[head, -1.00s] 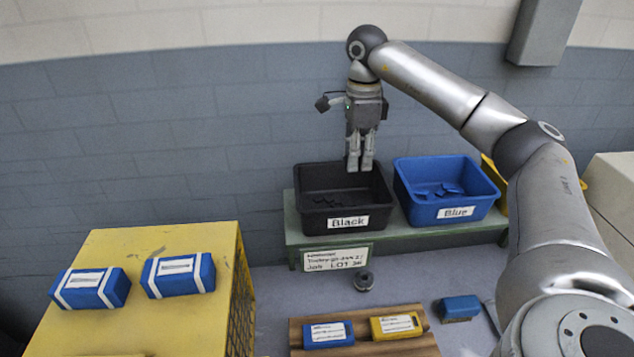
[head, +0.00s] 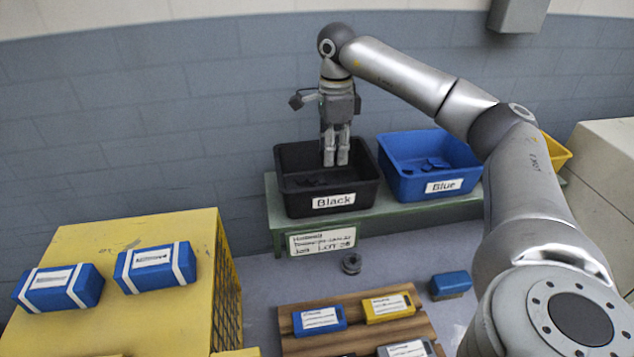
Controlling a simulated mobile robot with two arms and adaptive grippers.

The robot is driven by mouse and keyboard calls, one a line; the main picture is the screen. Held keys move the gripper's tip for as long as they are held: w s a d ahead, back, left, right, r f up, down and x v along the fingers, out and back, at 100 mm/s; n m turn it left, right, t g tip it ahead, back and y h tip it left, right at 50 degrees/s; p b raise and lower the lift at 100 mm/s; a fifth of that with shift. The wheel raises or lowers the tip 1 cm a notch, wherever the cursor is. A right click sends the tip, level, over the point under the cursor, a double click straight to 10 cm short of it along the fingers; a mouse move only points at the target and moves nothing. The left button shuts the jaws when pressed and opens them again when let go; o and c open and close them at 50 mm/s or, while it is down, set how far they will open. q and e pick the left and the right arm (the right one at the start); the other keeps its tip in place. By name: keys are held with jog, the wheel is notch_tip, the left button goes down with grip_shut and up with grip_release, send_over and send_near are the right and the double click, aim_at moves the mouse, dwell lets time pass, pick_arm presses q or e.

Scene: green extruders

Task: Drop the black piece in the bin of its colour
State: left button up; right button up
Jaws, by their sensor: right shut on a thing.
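My right gripper (head: 336,160) points straight down over the black bin (head: 333,200), which carries a "Black" label. Its fingertips show against the bin's dark inside, below the back rim. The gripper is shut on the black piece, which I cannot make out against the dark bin. Several dark pieces lie on the bin's floor. My left gripper is not in view.
A blue bin (head: 440,187) stands right of the black one, with a yellow bin (head: 555,152) behind my right arm. A wooden tray (head: 358,330) holds coloured pieces in front. A yellow crate (head: 150,230) with blue boxes stands left.

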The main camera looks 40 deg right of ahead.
jog(key=shift+s+r, duration=0.1)
jog(key=o, duration=1.1)
jog(key=shift+c, duration=0.2)
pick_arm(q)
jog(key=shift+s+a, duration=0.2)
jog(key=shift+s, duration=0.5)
pick_arm(e)
notch_tip(320, 180, up, 12)
